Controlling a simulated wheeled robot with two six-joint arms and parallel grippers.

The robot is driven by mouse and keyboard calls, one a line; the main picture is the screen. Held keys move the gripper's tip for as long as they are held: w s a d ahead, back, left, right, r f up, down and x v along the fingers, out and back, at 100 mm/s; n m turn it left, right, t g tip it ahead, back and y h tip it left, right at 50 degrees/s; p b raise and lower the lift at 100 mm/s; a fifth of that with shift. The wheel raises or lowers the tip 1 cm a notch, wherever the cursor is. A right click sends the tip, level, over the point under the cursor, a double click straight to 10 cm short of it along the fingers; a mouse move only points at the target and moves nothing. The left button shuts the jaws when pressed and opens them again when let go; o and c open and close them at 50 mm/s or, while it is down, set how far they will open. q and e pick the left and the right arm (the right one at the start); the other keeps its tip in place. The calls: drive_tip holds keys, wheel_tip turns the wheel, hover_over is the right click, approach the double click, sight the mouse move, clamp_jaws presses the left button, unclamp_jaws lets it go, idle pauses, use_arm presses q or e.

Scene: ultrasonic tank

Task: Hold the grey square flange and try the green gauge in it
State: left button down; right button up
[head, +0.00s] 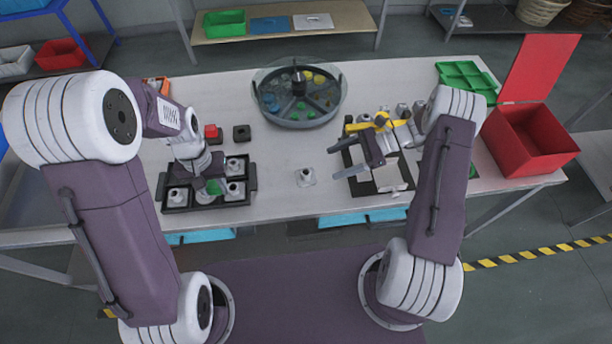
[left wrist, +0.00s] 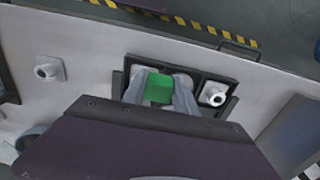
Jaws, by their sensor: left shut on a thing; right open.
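My left gripper (head: 208,188) is shut on the green gauge (head: 213,187), low over the black tray (head: 252,186) at the left of the table. The left wrist view shows the green gauge (left wrist: 160,88) between the two fingers. Several grey flanges with round necks sit in the tray, one at its right (head: 235,189). Another grey square flange (head: 305,177) stands alone on the table, neck up, right of the tray; it also shows in the left wrist view (left wrist: 48,69). My right gripper (head: 340,161) is open and empty, above the table right of that flange. Whether the gauge touches a flange is hidden.
A round divided tray (head: 300,122) stands at the back. A red block (head: 211,132) and a dark block (head: 242,133) lie behind the black tray. A yellow-topped item (head: 381,119) and several grey parts are by my right gripper. A red open box (head: 535,150) is far right.

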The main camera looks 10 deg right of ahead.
sight(309, 172)
use_arm(q)
drive_tip(key=shift+w, duration=0.1)
use_arm(e)
drive_tip(key=shift+w+a+f, duration=0.15)
drive_tip(key=shift+a, duration=0.1)
drive_tip(key=x, duration=0.9)
drive_tip(key=shift+a+f, duration=0.2)
drive_tip(key=c, duration=1.1)
use_arm(q)
drive_tip(key=w+d+r, duration=0.1)
drive_tip(key=w+d, duration=0.2)
drive_tip(key=d, duration=0.9)
drive_tip(key=w+d, duration=0.3)
drive_tip(key=d, duration=1)
drive_tip(key=shift+r, duration=0.4)
